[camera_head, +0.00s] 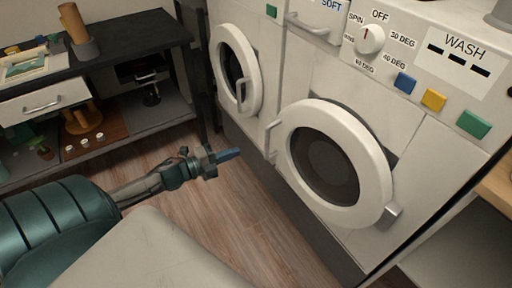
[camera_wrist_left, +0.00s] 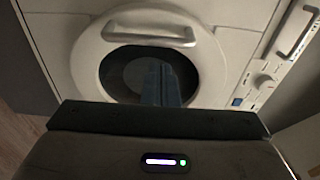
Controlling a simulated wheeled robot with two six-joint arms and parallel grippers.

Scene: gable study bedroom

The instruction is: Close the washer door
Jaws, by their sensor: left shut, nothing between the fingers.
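The washer (camera_head: 424,142) is the white machine on the right, with the WASH label and a dial. Its round white door (camera_head: 377,185) has dark glass, a handle (camera_head: 272,140) on the left and a metal hinge piece at lower right. A dark band shows behind the door's upper right rim, so it seems to stand off the front; how far is unclear. My left gripper (camera_head: 230,154) is shut and empty, left of the door and apart from it. In the left wrist view its fingers (camera_wrist_left: 161,82) overlap the door (camera_wrist_left: 91,62), with the handle (camera_wrist_left: 150,31) beyond. My right gripper is out of view.
A second white machine with a round door (camera_head: 254,70) stands to the left. A dark shelf desk (camera_head: 130,40) holding small items is at upper left. Wood floor (camera_head: 215,210) is clear between my arm and the machines. A light wooden edge (camera_head: 495,188) is at far right.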

